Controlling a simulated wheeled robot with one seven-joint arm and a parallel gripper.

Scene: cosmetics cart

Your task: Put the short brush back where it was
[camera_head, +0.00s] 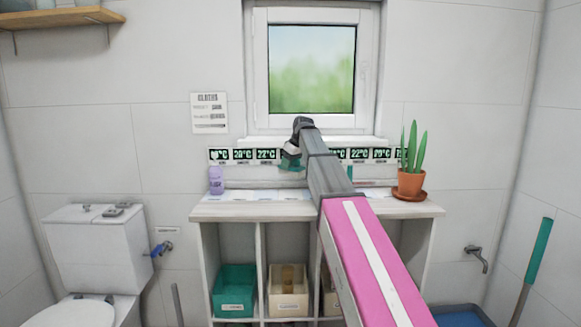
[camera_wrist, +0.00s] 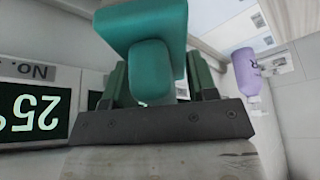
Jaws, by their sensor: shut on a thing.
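The short brush shows in the wrist view as a teal block with a rounded teal part (camera_wrist: 140,32) between the jaws. My gripper (camera_wrist: 153,88) is shut on it. In the head view my gripper (camera_head: 291,163) is small, above the cart's top in front of the row of temperature displays, with a bit of teal at its tip. My arm hides the cart top behind and to the right of it. The brush's bristles cannot be made out.
Below are a teal bin (camera_head: 235,288) and a beige bin (camera_head: 288,290). A toilet (camera_head: 95,250) stands left, a teal-handled tool (camera_head: 538,250) right.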

